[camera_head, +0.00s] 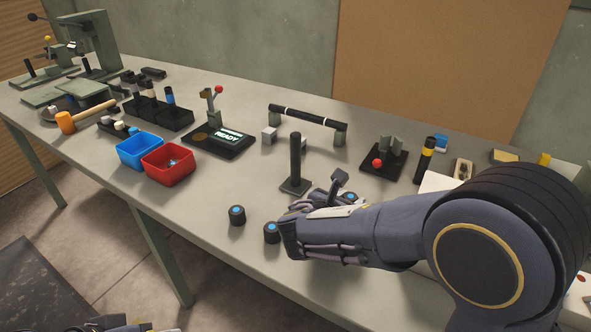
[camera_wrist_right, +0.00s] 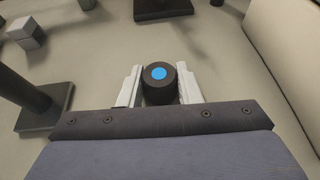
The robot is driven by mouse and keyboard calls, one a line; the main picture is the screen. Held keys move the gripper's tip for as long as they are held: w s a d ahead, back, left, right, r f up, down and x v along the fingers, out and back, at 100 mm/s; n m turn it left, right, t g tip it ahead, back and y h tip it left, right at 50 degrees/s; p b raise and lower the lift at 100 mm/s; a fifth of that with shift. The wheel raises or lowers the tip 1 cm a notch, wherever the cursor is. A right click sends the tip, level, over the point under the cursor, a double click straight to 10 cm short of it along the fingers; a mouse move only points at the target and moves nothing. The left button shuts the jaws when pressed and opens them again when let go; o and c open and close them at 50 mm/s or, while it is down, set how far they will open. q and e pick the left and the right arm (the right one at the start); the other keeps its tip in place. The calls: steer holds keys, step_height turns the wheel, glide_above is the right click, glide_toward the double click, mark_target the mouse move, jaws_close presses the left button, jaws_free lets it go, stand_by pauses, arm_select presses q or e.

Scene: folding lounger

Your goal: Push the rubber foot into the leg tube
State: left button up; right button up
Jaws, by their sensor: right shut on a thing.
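My right gripper (camera_head: 345,198) reaches in from the right, low over the front middle of the table. In the right wrist view its two pale fingers (camera_wrist_right: 158,88) are closed around a black rubber foot (camera_wrist_right: 158,84) with a blue round top. The foot's underside is hidden. Two similar feet, one (camera_head: 237,216) and another (camera_head: 272,233), stand on the table left of the gripper. A black upright post (camera_head: 296,158) on a square base stands just behind-left of it. A black tube with white bands (camera_head: 306,116) spans farther back. Part of my left gripper (camera_head: 110,323) shows at the bottom left edge; its jaws are unclear.
A blue bin (camera_head: 138,150) and a red bin (camera_head: 168,165) stand left of centre. A red-knobbed fixture (camera_head: 383,160) and a dark yellow-banded cylinder (camera_head: 425,160) stand at the right. Some bare tabletop shows around the feet.

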mark_target(349, 198)
steer(key=shift+r, duration=0.1)
stand_by(0.4)
step_height(349, 198, up, 5)
steer(key=p, duration=0.4)
steer(key=shift+p, duration=0.4)
